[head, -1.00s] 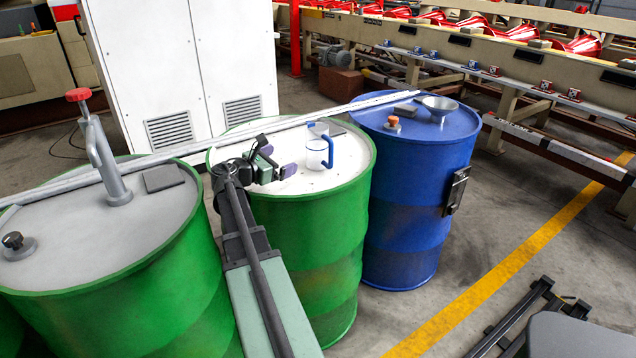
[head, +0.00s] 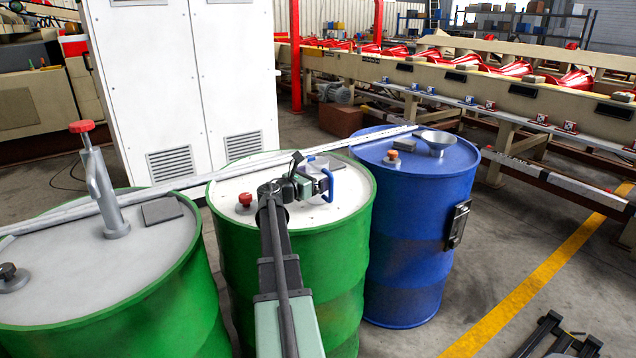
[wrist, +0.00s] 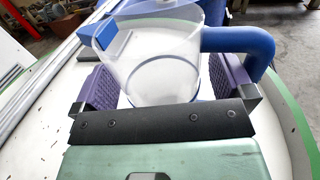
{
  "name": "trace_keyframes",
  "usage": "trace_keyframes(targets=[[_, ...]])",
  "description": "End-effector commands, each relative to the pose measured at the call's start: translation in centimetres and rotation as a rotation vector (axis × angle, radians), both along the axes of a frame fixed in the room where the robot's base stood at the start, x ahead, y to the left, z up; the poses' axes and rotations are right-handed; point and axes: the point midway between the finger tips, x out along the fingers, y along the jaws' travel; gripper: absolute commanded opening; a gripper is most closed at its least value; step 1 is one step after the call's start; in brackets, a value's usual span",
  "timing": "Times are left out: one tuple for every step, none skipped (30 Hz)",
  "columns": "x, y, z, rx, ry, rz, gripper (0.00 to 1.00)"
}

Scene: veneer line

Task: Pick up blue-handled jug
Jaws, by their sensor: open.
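The jug has a clear body and a blue handle. It stands on the white top of the middle green drum (head: 228,188). In the wrist view the jug (wrist: 160,68) is between the two purple finger pads, with its handle on the right, beside the right finger. My gripper (wrist: 160,90) is open around it; whether either pad touches the jug is not clear. In the head view my gripper (head: 306,182) hides most of the jug, and mainly the blue handle (head: 329,184) shows at its right.
A red knob (head: 245,199) sits on the same drum top. A long pale rail (head: 240,172) runs along the back edge of the drums. The blue drum (head: 408,230) at right carries a funnel (head: 436,140). A grey drum top with a pump (head: 103,190) is at left.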

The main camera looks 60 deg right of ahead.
Motion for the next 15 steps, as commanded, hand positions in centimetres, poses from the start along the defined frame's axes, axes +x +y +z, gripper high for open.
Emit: trace_keyframes(targets=[[-0.16,-0.58,0.00,0.000,0.000,-0.002,1.00],[-0.21,-0.68,0.00,0.000,0.000,-0.001,1.00],[-0.23,-0.69,-0.01,0.000,0.000,-0.001,1.00],[-0.23,-0.65,-0.01,0.000,0.000,0.000,1.00],[-0.23,-0.62,-0.01,0.000,0.000,0.000,1.00],[-0.23,-0.61,-0.01,0.000,0.000,0.000,1.00],[-0.23,-0.61,-0.01,0.000,0.000,0.000,1.00],[-0.22,-0.60,-0.01,0.000,0.000,0.000,0.95],[-0.22,-0.60,-0.01,0.000,0.000,0.000,0.89],[-0.22,-0.59,-0.01,0.000,0.000,0.000,0.85],[-0.22,-0.59,-0.01,0.000,0.000,0.000,0.80],[-0.21,-0.58,-0.01,0.000,0.000,0.000,0.74],[-0.22,-0.58,-0.01,0.000,0.000,0.000,0.69],[-0.21,-0.58,-0.01,0.000,0.000,0.000,0.65],[-0.21,-0.58,-0.01,0.000,0.000,0.000,0.59]])
